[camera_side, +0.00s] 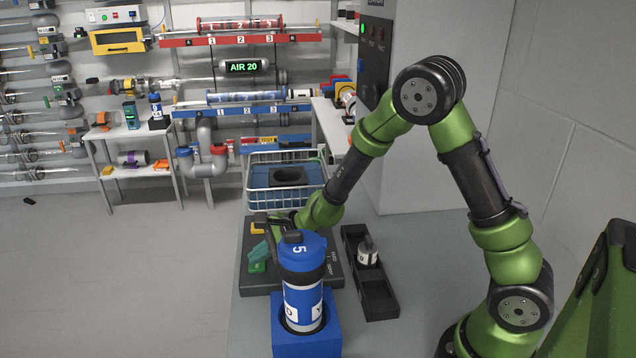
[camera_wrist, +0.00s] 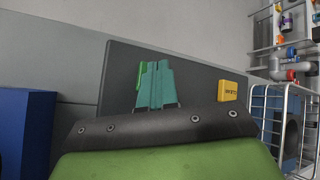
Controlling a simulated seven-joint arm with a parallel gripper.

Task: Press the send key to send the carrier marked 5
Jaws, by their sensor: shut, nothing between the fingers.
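The carrier marked 5 (camera_side: 303,262) is a blue cylinder with a white band. It stands upright in a blue block (camera_side: 306,340) at the front. A dark key panel (camera_side: 318,280) lies behind it, with a green key (camera_side: 257,267) and a yellow key (camera_side: 258,228); I take the green one as the send key. My gripper (camera_side: 260,251) has teal fingers, shut and empty, pointing down at the green key. In the wrist view the fingers (camera_wrist: 155,75) partly cover the green key (camera_wrist: 142,74). The yellow key (camera_wrist: 228,90) is clear to their right. I cannot tell whether the fingertips touch the green key.
A black tray (camera_side: 378,300) with a small white-and-black piece (camera_side: 367,252) is right of the panel. A wire basket (camera_side: 290,200) with a blue inside stands behind it. A lit sign (camera_side: 243,67) reads AIR 20. Racks of tubes line the back wall.

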